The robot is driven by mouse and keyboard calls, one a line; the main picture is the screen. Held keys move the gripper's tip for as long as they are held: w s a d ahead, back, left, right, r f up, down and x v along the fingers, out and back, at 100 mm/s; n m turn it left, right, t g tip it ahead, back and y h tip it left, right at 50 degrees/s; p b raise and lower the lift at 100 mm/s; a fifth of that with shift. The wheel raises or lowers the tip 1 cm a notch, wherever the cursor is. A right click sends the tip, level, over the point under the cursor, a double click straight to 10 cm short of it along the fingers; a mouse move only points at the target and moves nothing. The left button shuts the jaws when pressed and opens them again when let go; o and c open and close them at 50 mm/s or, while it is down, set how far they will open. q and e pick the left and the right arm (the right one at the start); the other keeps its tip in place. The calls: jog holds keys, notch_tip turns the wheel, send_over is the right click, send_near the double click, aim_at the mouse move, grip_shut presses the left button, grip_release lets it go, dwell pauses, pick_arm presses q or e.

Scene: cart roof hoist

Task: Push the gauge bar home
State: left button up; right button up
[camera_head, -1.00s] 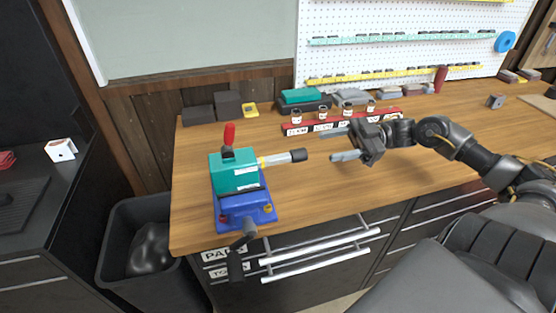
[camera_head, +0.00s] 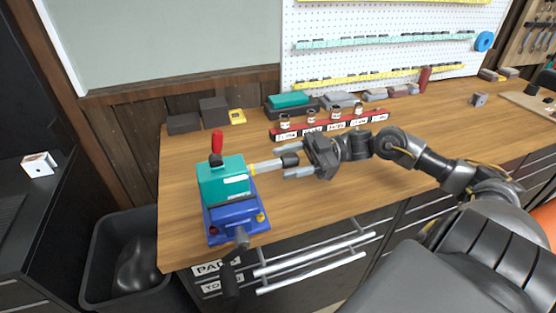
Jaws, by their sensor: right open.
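The gauge bar (camera_head: 264,165) is a light grey rod with a dark end knob (camera_head: 290,160). It sticks out to the right from the teal block (camera_head: 222,181) of a teal-and-blue fixture on the bench, with a yellow ring where it meets the block. My right gripper (camera_head: 286,160) is open, its two grey fingers pointing left. One finger shows above the knob and one below it, so the knob appears between them; I cannot tell whether they touch. My left gripper is not in view.
The fixture's blue base (camera_head: 236,223) stands near the bench's front left corner, with a red-handled lever (camera_head: 217,143) on top. A red rack (camera_head: 332,126) with several small jars lies behind my gripper. The bench (camera_head: 180,160) is clear around the fixture. A black bin (camera_head: 107,278) stands at left below.

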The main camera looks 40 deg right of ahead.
aim_at(262, 167)
jog(key=shift+p+x, duration=0.3)
jog(key=shift+x, duration=1.15)
